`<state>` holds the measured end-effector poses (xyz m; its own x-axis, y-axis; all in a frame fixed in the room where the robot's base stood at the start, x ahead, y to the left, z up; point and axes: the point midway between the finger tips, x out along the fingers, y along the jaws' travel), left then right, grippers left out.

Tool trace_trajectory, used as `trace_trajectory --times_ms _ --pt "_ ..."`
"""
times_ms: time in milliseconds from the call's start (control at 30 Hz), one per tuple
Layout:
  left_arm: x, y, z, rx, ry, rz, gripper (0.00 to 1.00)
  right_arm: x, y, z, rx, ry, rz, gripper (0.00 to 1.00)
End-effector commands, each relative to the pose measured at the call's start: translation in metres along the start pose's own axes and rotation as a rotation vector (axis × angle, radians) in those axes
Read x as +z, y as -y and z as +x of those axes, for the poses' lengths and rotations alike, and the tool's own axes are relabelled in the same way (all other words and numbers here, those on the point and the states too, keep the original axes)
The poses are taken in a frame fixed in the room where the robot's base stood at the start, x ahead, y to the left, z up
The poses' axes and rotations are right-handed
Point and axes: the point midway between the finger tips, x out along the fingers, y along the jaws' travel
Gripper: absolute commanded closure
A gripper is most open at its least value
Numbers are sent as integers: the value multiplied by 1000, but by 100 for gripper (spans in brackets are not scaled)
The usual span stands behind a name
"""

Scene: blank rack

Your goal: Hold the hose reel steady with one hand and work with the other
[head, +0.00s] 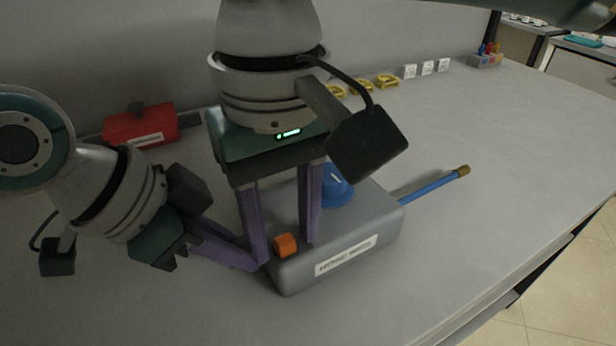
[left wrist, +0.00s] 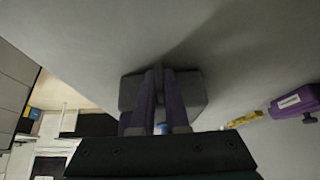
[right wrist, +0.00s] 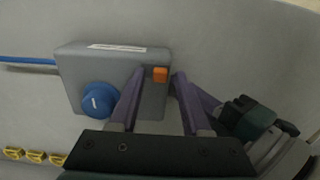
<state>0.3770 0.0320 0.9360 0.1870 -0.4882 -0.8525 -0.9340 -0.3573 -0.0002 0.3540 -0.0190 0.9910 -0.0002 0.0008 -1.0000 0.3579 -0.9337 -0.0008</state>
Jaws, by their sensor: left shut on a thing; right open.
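The hose reel is a grey box (head: 345,253) with a white label, lying on the grey table. It carries a blue knob (right wrist: 99,99) and an orange button (head: 286,245). A blue hose (head: 428,190) with a brown tip sticks out at its right. My left gripper (head: 258,262) is shut on the left end of the box; the left wrist view shows the grey box (left wrist: 192,92) at its fingers. My right gripper (right wrist: 159,75) points down over the box, open, with the orange button between its fingertips. Whether its fingers touch the button I cannot tell.
A red box (head: 140,124) with a label lies at the back left. Several yellow pieces (head: 387,81) and white cards (head: 427,67) line the back wall. A tray (head: 486,60) with coloured items stands at the far corner. The table right of the reel is clear.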

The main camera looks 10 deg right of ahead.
Motion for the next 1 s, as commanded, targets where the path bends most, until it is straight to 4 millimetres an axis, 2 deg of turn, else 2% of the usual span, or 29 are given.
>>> trace_trajectory --times_ms 167,800,1000 --pt "0 0 0 1 1 0 100 0 0 -5 0 -1 1 52" --pt "0 0 0 0 1 0 100 -1 0 -61 1 -2 1 52" --pt "1 0 0 0 1 0 100 0 0 -70 0 0 0 52"
